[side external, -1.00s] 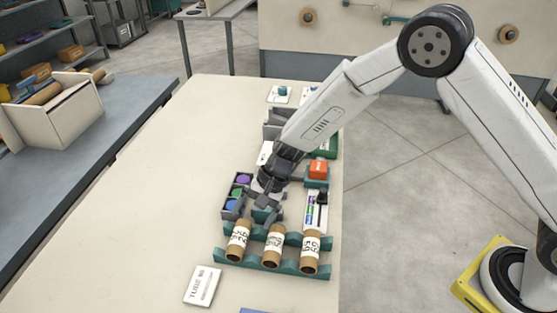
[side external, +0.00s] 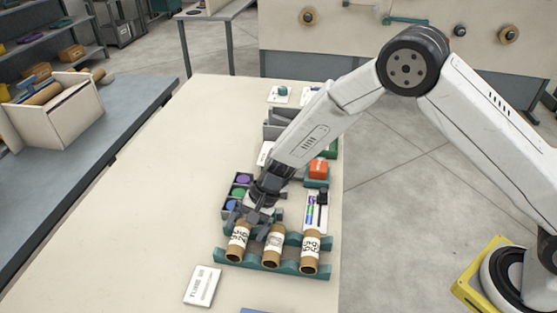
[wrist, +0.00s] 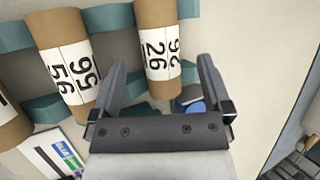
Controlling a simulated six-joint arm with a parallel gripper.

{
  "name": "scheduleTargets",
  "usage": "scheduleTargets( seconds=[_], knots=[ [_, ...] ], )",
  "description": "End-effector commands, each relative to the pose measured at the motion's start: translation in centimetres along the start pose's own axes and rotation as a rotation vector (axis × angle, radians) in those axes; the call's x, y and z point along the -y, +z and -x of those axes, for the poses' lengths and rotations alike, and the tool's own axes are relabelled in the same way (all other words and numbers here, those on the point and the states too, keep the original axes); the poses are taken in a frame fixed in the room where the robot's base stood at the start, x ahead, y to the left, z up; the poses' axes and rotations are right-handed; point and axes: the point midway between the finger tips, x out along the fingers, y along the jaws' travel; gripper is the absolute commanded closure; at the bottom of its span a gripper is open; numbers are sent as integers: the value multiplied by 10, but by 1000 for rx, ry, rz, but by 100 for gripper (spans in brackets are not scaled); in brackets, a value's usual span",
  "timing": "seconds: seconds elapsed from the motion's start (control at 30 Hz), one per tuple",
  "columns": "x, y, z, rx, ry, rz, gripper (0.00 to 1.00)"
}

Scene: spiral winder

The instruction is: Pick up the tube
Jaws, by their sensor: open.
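Three brown cardboard tubes with white number labels lie side by side on a teal rack (side external: 245,263) in the side view: a left tube (side external: 238,240), a middle tube (side external: 273,245) and a right tube (side external: 310,251). My gripper (side external: 252,219) is open, low over the upper ends of the left and middle tubes. In the wrist view, my open jaws (wrist: 160,65) point toward the left tube (wrist: 157,45), labelled 26 and 92, which shows between them. The middle tube (wrist: 66,62), labelled 56 and 95, is outside the left finger. Whether a finger touches a tube cannot be told.
A dark bin (side external: 228,206) with coloured discs stands left of my gripper. A printed card (side external: 203,286) lies in front. The table's left side is clear.

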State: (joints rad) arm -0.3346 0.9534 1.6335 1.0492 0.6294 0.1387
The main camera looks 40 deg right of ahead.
Motion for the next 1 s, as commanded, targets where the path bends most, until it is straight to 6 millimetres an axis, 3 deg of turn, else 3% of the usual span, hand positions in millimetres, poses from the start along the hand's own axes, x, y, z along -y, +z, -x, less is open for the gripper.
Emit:
scheduleTargets(
  seconds=[0.33,0.9,0.93,1.0],
  knots=[
    [0,-2,-34,-1,1,1,1],
    [0,-2,-36,-2,1,1,1],
    [0,-2,-36,-2,1,1,4],
    [0,-2,-36,-2,1,0,26]
  ],
)
